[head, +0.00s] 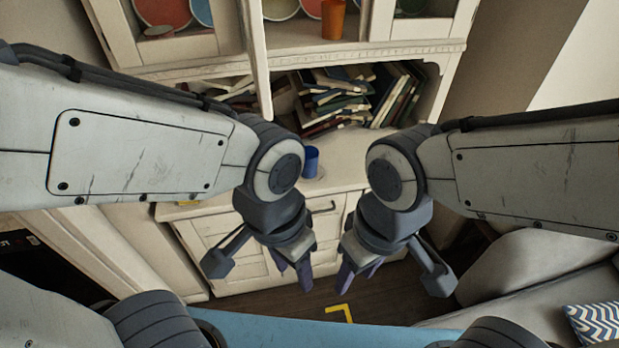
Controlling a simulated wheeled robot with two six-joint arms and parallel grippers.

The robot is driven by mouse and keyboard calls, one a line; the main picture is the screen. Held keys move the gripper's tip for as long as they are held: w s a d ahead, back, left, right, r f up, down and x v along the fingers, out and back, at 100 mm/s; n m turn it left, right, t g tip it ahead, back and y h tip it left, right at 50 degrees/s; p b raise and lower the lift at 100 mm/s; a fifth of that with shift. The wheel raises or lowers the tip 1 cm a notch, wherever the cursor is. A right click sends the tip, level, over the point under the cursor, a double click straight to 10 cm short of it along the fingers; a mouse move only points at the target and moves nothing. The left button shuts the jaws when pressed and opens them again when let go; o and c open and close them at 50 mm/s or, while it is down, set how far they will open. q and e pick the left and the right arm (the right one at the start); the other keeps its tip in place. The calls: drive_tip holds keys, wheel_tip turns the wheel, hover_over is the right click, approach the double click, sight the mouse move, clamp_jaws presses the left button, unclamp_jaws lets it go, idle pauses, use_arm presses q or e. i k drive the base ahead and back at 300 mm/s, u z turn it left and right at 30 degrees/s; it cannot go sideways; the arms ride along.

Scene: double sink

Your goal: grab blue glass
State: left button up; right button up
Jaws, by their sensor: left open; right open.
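The blue glass (311,161) stands upright on the counter of a white cabinet, seen between my two wrists. Its left edge is partly hidden behind my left wrist. My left gripper (292,279) is open and empty, pointing down in front of the cabinet. My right gripper (356,280) is open and empty just to its right, also pointing down. Both grippers are lower in the picture than the glass and apart from it.
The white cabinet (235,260) has a shelf of leaning books (345,95) behind the glass. An orange cup (333,18) and plates stand on the shelf above. A sofa with a patterned cushion (597,320) is at the lower right. Dark floor shows below the grippers.

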sight(310, 172)
drive_tip(key=u, duration=0.55)
drive_tip(key=i, duration=0.9)
drive_tip(key=z, duration=0.05)
